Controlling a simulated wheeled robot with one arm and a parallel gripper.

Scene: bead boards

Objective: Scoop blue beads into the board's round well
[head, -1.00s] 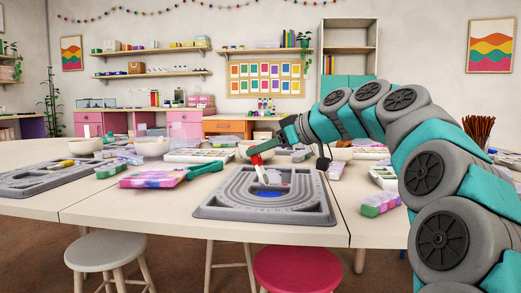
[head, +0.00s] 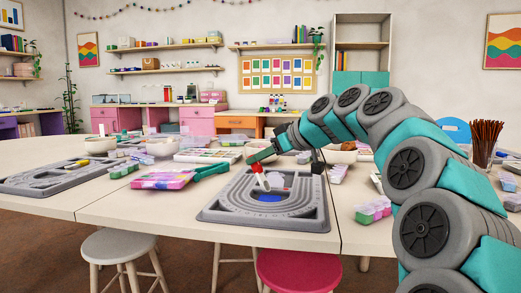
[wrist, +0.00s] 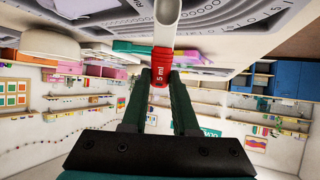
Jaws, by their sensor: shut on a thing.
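The grey bead board (head: 312,221) lies near the front edge of the table, with curved grooves and recesses. A patch of blue beads (head: 271,198) lies in its middle. My gripper (head: 261,157) is above the far left part of the board, shut on a small scoop with a red part (head: 256,167) and a white end (head: 264,183). The scoop tilts down toward the board, just behind the blue beads in the picture. In the wrist view my gripper (wrist: 160,85) pinches the red part, marked "5 ml" (wrist: 161,72). The scoop's contents are hidden.
Another grey board (head: 40,183) lies at the left. A pink bead box (head: 162,181), a teal-handled item (head: 211,170) and a clear compartment box (head: 372,210) flank the near board. White bowls (head: 163,147) stand behind. A pink stool (head: 300,271) is in front.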

